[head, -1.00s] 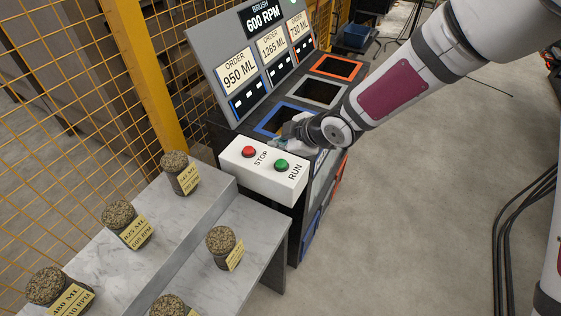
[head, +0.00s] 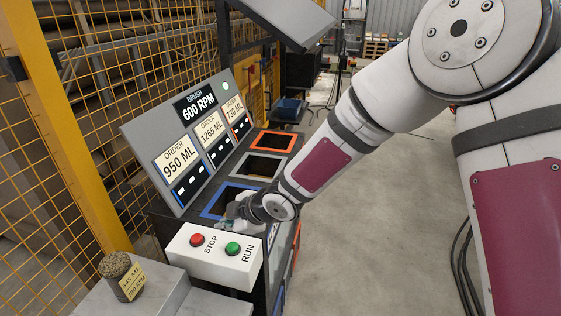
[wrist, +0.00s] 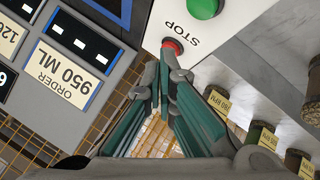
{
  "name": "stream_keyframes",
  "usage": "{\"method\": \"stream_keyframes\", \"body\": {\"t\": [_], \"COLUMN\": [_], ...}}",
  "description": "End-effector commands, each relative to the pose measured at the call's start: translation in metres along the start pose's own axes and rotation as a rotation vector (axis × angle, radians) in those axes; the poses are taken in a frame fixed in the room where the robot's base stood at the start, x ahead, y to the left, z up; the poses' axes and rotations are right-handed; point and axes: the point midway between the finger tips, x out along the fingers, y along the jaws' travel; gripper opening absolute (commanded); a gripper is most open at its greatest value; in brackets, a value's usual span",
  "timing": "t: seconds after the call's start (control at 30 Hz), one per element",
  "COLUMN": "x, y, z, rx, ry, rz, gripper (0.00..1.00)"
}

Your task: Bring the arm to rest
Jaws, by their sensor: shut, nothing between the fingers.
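My gripper (head: 236,211) is at the end of my white and maroon arm, low beside the blue-rimmed opening (head: 214,207) and just behind the white button box (head: 213,254). In the wrist view its green-padded fingers (wrist: 166,72) come together at the tips, with nothing between them. The red STOP button (head: 197,240) and green RUN button (head: 233,248) sit on the box. In the wrist view the red button (wrist: 173,46) shows just past the fingertips; I cannot tell whether they touch it. My wrist partly hides the fingers in the head view.
The sloped panel (head: 150,135) reads 600 RPM and shows several order cards. Grey-rimmed (head: 240,182) and orange-rimmed (head: 291,146) openings lie farther back. A labelled turf roll (head: 122,277) stands on a marble step at lower left. Yellow mesh fencing (head: 100,120) is left; open floor (head: 385,240) is right.

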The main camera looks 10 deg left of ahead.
Motion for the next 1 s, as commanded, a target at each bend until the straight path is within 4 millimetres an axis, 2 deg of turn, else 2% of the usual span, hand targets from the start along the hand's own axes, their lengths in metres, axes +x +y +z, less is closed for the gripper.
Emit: {"method": "stream_keyframes", "body": {"t": [0.07, 0.17, 0.27, 0.37, 0.53, 0.7, 0.77, 0.9, 1.0], "x": [-0.008, -0.031, -0.071, -0.121, -0.208, -0.294, -0.323, -0.383, -0.419], "y": [0.005, 0.017, 0.032, 0.044, 0.049, 0.035, 0.025, -0.004, -0.031], "z": [0.005, 0.019, 0.042, 0.067, 0.099, 0.119, 0.123, 0.126, 0.124], "rx": [0.010, 0.050, 0.123, 0.227, 0.429, 0.661, 0.748, 0.961, 1.118], "ry": [-0.021, -0.089, -0.195, -0.309, -0.475, -0.598, -0.629, -0.678, -0.692], "rz": [0.009, 0.029, 0.065, 0.114, 0.208, 0.310, 0.346, 0.429, 0.481], "gripper": [0.00, 0.00, 0.00, 0.00, 0.00, 0.00, 0.00, 0.00, 0.00]}}
